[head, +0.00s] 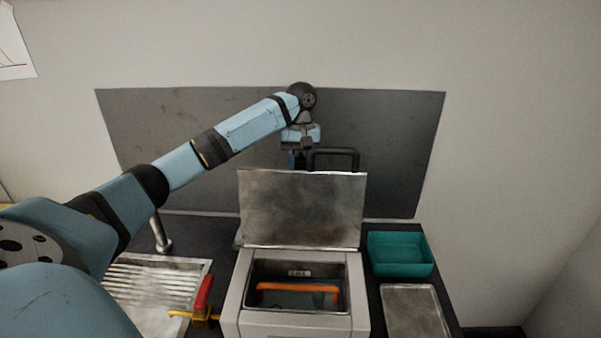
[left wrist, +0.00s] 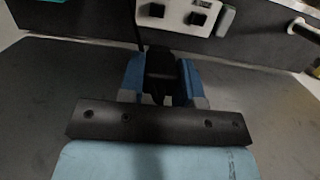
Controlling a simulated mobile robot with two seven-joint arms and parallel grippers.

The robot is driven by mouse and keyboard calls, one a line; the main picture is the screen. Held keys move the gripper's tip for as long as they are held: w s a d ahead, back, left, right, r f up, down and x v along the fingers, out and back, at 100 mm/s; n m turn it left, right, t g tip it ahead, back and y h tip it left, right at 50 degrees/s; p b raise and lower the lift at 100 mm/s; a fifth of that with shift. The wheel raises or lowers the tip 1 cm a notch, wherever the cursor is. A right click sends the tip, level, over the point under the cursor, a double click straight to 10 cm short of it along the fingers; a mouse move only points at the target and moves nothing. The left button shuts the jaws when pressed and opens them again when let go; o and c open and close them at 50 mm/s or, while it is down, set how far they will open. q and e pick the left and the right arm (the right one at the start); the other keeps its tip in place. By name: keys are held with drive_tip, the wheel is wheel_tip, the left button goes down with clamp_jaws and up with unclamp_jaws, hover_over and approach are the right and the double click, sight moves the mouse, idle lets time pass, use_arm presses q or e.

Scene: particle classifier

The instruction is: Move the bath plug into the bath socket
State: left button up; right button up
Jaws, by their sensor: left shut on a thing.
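My left gripper (head: 297,160) is behind the raised lid of the bath, and the lid partly hides its fingers. In the left wrist view its two blue fingers (left wrist: 162,80) are closed on a black plug (left wrist: 162,62). A thin dark cable (left wrist: 136,25) runs beside the plug. A pale panel (left wrist: 176,17) with two dark square sockets (left wrist: 197,19) lies just ahead of the plug. The plug looks apart from it; which socket is the bath's I cannot tell. The bath (head: 243,310) stands open on the bench. My right gripper is not in view.
The metal lid (head: 302,208) stands upright, with a black handle (head: 335,152) behind it. An orange handle (head: 297,287) lies inside the bath. A teal bin (head: 400,253) and metal tray (head: 413,311) are at right. A sink drainer (head: 155,285) and red-handled valve (head: 203,295) are at left.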

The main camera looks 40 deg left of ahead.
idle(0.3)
use_arm(q)
drive_tip(key=shift+a+f+p, duration=0.1)
drive_tip(key=shift+a+p, duration=0.05)
drive_tip(key=shift+p, duration=0.2)
drive_tip(key=s+a+f+p, duration=0.6)
drive_tip(key=f+p, duration=0.3)
drive_tip(key=f, duration=0.2)
drive_tip(key=shift+s+a, duration=0.25)
drive_tip(key=shift+a, duration=0.45)
